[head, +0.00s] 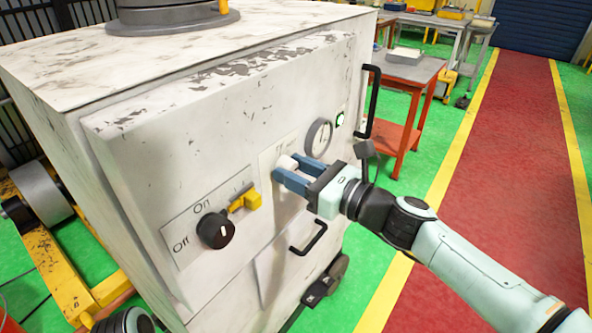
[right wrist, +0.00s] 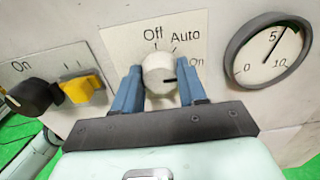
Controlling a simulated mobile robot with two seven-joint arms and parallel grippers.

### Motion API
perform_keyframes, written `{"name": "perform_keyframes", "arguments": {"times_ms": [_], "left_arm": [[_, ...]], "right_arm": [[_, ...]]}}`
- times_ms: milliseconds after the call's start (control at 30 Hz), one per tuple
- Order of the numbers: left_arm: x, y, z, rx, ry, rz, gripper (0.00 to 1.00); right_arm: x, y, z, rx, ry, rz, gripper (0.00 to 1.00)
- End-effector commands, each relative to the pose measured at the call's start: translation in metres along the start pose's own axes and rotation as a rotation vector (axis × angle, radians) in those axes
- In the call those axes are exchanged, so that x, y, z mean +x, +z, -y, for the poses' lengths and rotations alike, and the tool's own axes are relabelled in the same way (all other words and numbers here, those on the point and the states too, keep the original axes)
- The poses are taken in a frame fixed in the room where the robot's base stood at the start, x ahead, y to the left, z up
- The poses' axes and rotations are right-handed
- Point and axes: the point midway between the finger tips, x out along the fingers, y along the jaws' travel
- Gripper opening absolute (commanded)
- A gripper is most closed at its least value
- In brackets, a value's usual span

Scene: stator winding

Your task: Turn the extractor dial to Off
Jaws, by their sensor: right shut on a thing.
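The white extractor dial (right wrist: 158,72) sits on a plate marked Off, Auto and On on the front of the white cabinet. Its dark pointer mark faces right, towards On. My right gripper (right wrist: 164,85) has its blue fingers on both sides of the dial, shut on it. In the head view the dial (head: 287,163) shows partly at the tips of the right gripper (head: 290,172), and its label is mostly hidden. My left gripper is not in view.
A black On/Off knob (head: 215,230) and a yellow lever handle (head: 246,200) are to the left on the cabinet (head: 150,150). A round gauge (head: 319,135) is above right of the dial. Black handles (head: 308,238) stick out below and at the right. An orange-legged table (head: 410,70) stands behind.

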Motion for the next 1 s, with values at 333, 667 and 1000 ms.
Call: {"name": "perform_keyframes", "arguments": {"times_ms": [333,667,1000], "left_arm": [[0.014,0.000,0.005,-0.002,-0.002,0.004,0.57],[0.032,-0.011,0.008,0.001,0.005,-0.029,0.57],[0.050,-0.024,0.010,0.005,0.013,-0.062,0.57]], "right_arm": [[0.000,-0.002,0.000,-0.142,-0.001,0.000,0.11],[0.000,-0.004,-0.001,-0.436,0.000,0.000,0.11],[0.000,-0.004,-0.001,-0.762,0.000,0.000,0.11]]}}
